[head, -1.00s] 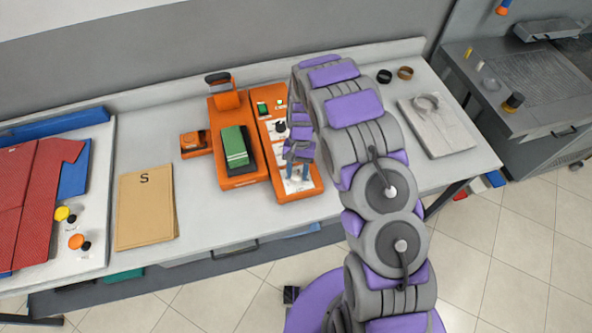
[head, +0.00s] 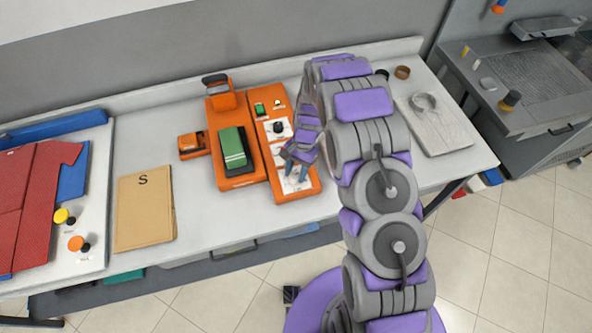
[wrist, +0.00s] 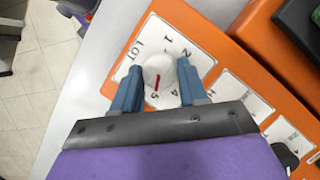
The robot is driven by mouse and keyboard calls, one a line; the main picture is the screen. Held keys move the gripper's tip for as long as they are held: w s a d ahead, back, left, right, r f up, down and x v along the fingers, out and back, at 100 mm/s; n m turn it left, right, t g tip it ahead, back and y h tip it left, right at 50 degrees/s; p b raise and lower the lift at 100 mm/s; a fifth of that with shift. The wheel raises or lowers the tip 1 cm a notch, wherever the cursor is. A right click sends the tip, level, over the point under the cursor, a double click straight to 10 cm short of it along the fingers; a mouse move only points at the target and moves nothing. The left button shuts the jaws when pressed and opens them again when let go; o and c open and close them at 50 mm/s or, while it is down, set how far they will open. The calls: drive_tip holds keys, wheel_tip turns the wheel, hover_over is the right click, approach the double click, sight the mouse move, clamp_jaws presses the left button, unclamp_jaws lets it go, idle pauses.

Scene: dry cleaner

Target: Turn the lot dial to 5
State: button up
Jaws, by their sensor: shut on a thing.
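The lot dial (wrist: 160,66) is a round white knob with a red pointer line, on a white plate (wrist: 150,30) marked LOT. In the wrist view the pointer aims at the 5, toward my gripper's base. The 1, 2 and 4 also show; the 3 is not visible, likely behind a finger. My gripper (wrist: 158,75) is shut on the dial, one blue-grey finger on each side. In the head view my gripper (head: 295,168) is at the near part of the orange control panel (head: 296,194), and the dial is mostly hidden there.
A black knob (head: 278,127) and a green switch (head: 260,109) sit farther up the panel. An orange machine with a green block (head: 233,147) adjoins on the left. A tan folder (head: 145,208) lies farther left. The table's front edge is close to the panel.

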drive_tip(key=shift+s, duration=0.2)
drive_tip(key=o, duration=0.9)
drive_tip(key=shift+a, duration=0.1)
drive_tip(key=shift+o, duration=0.6)
drive_tip(key=shift+w, duration=0.1)
drive_tip(key=shift+w+r, duration=0.2)
drive_tip(key=shift+r, duration=0.15)
drive_tip(key=v, duration=1.6)
drive_tip(key=shift+r, duration=0.25)
